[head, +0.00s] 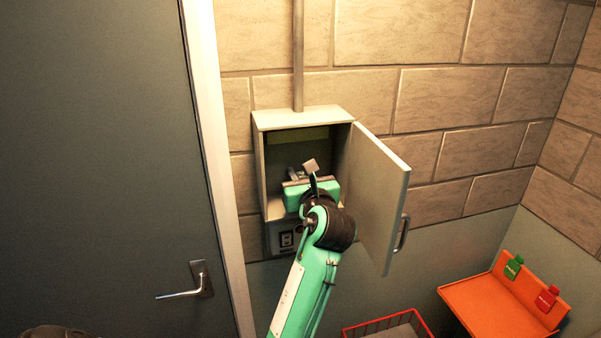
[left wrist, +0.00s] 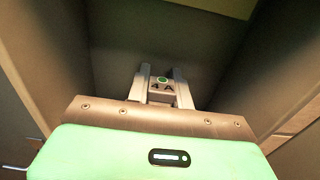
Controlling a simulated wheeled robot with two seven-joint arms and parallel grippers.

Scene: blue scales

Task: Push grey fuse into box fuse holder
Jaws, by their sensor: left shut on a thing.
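My left gripper (head: 302,171) reaches into the open wall box (head: 302,119). In the left wrist view its two fingers (left wrist: 162,77) are shut on a grey fuse (left wrist: 161,95), one on each side. The fuse is marked "4 A" and has a green dot. In the head view a small pale block, apparently the fuse, shows at the fingers, but the gripper body covers much of it. I cannot make out the fuse holder in either view, nor tell whether the fuse touches anything. My right gripper is not in view.
The box door (head: 378,190) stands open to the right, close to my left arm. A dark door (head: 100,150) with a handle is at the left.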

